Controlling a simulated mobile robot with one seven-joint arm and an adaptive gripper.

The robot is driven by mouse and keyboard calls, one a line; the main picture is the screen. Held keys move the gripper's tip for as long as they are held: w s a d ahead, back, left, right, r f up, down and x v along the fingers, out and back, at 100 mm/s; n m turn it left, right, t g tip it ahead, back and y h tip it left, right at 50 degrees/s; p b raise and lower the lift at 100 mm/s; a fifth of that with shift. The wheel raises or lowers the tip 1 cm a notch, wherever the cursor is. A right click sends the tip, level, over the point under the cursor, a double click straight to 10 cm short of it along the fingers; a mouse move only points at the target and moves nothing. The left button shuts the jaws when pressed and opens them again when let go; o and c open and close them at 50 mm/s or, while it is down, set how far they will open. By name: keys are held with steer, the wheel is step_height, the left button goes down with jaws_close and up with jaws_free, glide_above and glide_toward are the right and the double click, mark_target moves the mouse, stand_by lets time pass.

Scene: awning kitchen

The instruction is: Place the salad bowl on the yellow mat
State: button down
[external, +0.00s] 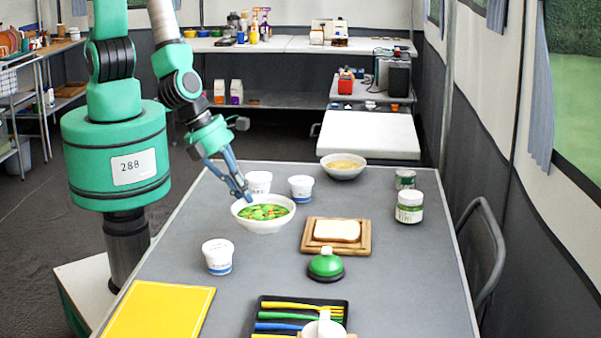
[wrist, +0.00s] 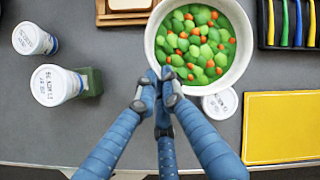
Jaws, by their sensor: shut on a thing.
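The white salad bowl (external: 250,222) holds green leaves and orange bits and is on or just above the grey table, near its left edge. It also shows in the wrist view (wrist: 238,62). The bowl looks level. I cannot tell if it is clear of the tabletop. The yellow mat (external: 158,312) lies flat and empty at the table's front left corner, and at the right in the wrist view (wrist: 283,128).
A white cup (external: 218,256) stands between bowl and mat. Two more cups (external: 259,181) (external: 301,187) stand behind the bowl. A bread board (external: 310,248), a green-topped object (external: 326,264) and a black cutlery tray (external: 257,316) are to the right and front. A jar (external: 409,206) stands far right.

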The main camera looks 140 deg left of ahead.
steer(key=s+d+f+m+h, duration=0.1)
steer(key=s+d+m, duration=0.2)
steer(key=d, duration=0.8)
steer(key=s+d+f+m+t+h+b, duration=0.1)
steer(key=s+d+m+h, duration=0.1)
steer(key=d, duration=1)
steer(key=s+m, duration=0.1)
steer(key=m, duration=0.1)
steer(key=shift+s+f+m+t, duration=0.3)
steer(key=shift+s+f, duration=0.05)
steer(key=shift+w+d, duration=0.1)
steer(key=shift+w, duration=0.05)
glide_above(163, 297)
steer(key=shift+s+f, duration=0.3)
steer(key=shift+f, duration=0.4)
steer(key=shift+w, duration=0.15)
steer(key=shift+w, duration=0.25)
steer(key=shift+f+b, duration=0.75)
steer(key=shift+f, duration=1.05)
